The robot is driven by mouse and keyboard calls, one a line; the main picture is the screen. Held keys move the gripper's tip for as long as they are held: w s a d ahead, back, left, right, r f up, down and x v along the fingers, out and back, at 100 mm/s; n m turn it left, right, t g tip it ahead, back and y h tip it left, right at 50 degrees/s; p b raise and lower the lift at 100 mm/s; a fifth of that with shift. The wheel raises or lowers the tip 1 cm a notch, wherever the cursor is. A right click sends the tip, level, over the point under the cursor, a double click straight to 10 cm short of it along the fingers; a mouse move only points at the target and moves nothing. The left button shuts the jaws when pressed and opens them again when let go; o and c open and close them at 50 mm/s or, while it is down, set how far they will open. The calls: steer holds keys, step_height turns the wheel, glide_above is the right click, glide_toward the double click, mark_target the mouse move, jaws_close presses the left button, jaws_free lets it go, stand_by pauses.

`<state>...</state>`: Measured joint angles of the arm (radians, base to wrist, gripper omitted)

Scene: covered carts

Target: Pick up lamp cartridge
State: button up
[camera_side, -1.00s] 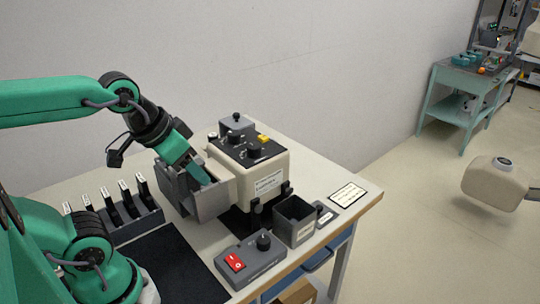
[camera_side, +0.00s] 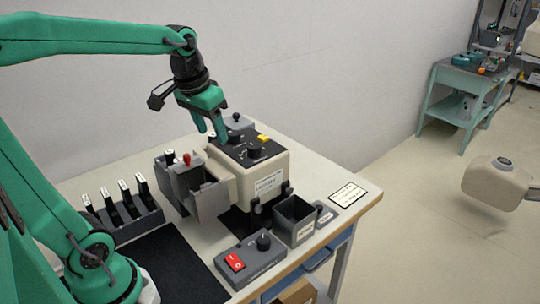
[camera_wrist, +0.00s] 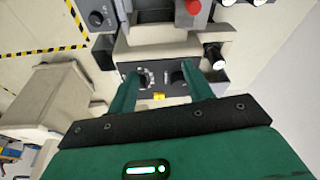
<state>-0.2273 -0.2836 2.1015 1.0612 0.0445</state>
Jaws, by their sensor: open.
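Lamp cartridges (camera_side: 127,200), slim and black with white tops, stand tilted in a dark rack at the left; my arm covers the rack's left end. In the side view a white-topped piece (camera_side: 170,157) and a red knob (camera_side: 187,160) stand at the back of the grey open-topped box (camera_side: 208,200) against the cream machine (camera_side: 268,178). I cannot tell whether the white-topped piece is a cartridge. The red knob also shows in the wrist view (camera_wrist: 193,6). My gripper (camera_side: 218,136) is open and empty above the machine; its fingers (camera_wrist: 161,75) spread over the knobbed top panel.
A grey box with a red switch (camera_side: 235,262) and a small open bin (camera_side: 294,220) stand at the front right. A dark mat (camera_side: 170,265) lies clear in front of the rack.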

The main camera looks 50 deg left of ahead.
steer(key=shift+n+g, duration=0.6)
steer(key=shift+g, duration=0.1)
steer(key=w+a, duration=0.1)
steer(key=a, duration=0.1)
steer(key=w+a, duration=0.2)
steer(key=w+a+f, duration=0.1)
steer(key=a, duration=0.1)
steer(key=shift+w+f, duration=0.1)
steer(key=shift+w, duration=0.2)
steer(key=n+g, duration=0.1)
glide_above(213, 134)
steer(key=d, duration=0.1)
steer(key=f, duration=0.2)
steer(key=shift+s+f+h, duration=0.2)
steer(key=shift+f+h, duration=0.1)
steer(key=shift+f, duration=0.05)
steer(key=shift+w+a+f+g, duration=0.2)
steer(key=shift+a+f+g, duration=0.1)
steer(key=shift+a, duration=0.3)
steer(key=shift+f, duration=0.1)
steer(key=shift+f, duration=1.2)
steer(key=shift+f, duration=0.15)
steer(key=shift+s+d+f, duration=0.1)
steer(key=shift+d+f, duration=0.05)
steer(key=shift+f, duration=2.3)
steer(key=shift+c, duration=0.4)
